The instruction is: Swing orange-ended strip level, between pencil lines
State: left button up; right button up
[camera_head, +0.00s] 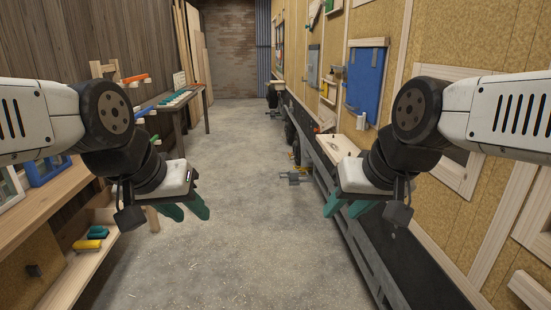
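An orange bar-like piece (135,78) shows at the left, beside a light wooden frame and above the far end of my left arm's shoulder. It looks slightly tilted, and it is too small to tell if it is the strip's end. I cannot make out pencil lines. My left gripper (186,209) has teal fingers, spread and empty, over the floor beside the left shelf, well short of the orange piece. My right gripper (347,206) also has spread, empty teal fingers, in front of the trailer side at the right.
A wooden shelf unit (40,212) at the left holds a yellow-and-green item (91,239). A dark bench (180,103) stands farther back. At the right are a blue panel (364,84) on the wall and a trailer frame (345,210).

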aim_at(331, 123)
jog(key=i, duration=2)
jog(key=i+j+z, duration=0.1)
jog(key=i, duration=0.9)
jog(key=i+j, duration=0.1)
jog(key=i, duration=0.85)
jog(key=i+z, duration=0.3)
jog(key=z, duration=0.15)
